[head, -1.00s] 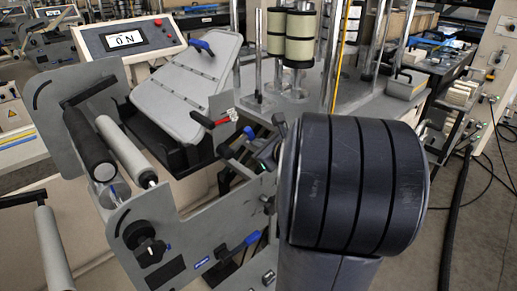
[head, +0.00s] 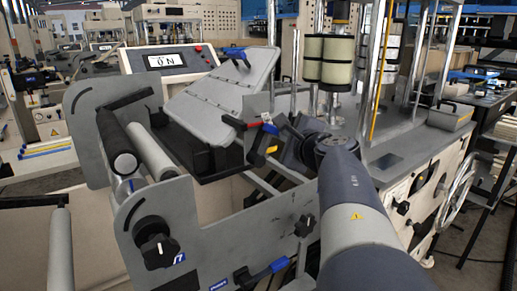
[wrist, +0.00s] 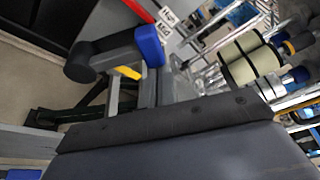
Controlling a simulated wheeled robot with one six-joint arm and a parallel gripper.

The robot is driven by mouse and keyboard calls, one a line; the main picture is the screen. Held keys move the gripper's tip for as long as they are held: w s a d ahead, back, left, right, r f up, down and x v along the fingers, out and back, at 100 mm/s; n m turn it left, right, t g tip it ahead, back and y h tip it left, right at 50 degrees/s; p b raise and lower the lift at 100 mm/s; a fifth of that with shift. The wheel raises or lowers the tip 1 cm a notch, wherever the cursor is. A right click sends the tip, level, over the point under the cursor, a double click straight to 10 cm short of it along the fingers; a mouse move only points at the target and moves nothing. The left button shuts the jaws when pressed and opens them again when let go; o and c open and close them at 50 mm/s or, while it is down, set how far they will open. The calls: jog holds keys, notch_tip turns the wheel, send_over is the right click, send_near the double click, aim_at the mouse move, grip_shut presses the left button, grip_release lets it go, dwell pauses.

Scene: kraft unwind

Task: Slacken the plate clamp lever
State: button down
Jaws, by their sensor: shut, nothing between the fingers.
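A lever with a red section (head: 254,124) and a dark grip sits at the lower right corner of the tilted grey plate (head: 215,100); I take it to be the plate clamp lever. It also shows at the top of the wrist view as a red bar (wrist: 139,11) beside a white tag. My gripper (head: 288,143) is at the end of my arm, just right of the lever and apart from it. It is shut and empty; its fingertips are hard to make out. A black part with a blue end (wrist: 149,46) lies between my gripper and the red bar.
A blue-handled lever (head: 265,272) and black knobs (head: 155,243) are on the grey side panel (head: 230,230). Rollers (head: 152,152) stand left. Cream spools (head: 338,62) on posts stand behind my wrist. Grey frame bars run below the gripper.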

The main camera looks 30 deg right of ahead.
jog(key=shift+a+r, duration=0.3)
jog(key=shift+a, duration=0.1)
dwell(0.5)
